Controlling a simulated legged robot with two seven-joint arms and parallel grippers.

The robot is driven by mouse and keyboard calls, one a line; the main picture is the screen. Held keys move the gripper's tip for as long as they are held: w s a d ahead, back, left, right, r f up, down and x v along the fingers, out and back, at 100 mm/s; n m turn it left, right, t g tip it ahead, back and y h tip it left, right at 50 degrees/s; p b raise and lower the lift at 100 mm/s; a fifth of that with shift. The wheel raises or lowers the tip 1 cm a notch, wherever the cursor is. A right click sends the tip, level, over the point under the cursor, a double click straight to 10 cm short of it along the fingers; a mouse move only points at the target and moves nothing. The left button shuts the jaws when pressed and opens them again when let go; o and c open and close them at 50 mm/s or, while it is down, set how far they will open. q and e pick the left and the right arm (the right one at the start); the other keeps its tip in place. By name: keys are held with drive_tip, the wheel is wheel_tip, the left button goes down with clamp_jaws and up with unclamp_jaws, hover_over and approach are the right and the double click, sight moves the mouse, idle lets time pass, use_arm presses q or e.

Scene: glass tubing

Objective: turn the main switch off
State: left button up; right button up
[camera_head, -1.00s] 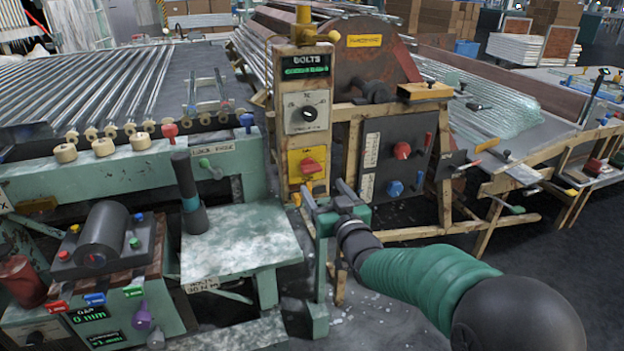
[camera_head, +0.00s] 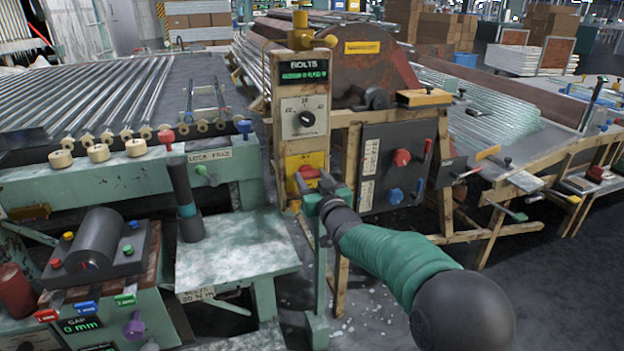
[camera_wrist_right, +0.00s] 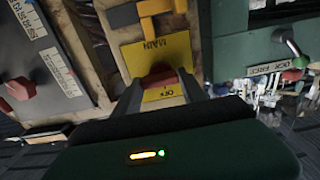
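The main switch has a red handle (camera_head: 308,172) on a yellow plate (camera_head: 303,159), low on the tan wooden post in the head view. My right gripper (camera_head: 315,180) is in front of it and partly covers it. In the right wrist view the red handle (camera_wrist_right: 158,76) lies crosswise between the two spread fingers of my right gripper (camera_wrist_right: 161,85). Whether either finger touches it I cannot tell. The plate there (camera_wrist_right: 165,52) reads "MAIN" at one end and what looks like "OFF" at the other. My left gripper is not in view.
A dial (camera_head: 306,118) and a lit "BOLTS" display (camera_head: 304,73) sit above the switch on the post. A dark panel (camera_head: 408,138) with red and blue knobs is just to the right. A green bench (camera_head: 240,255) stands at the left of my right arm.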

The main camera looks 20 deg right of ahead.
drive_tip(key=c, duration=0.6)
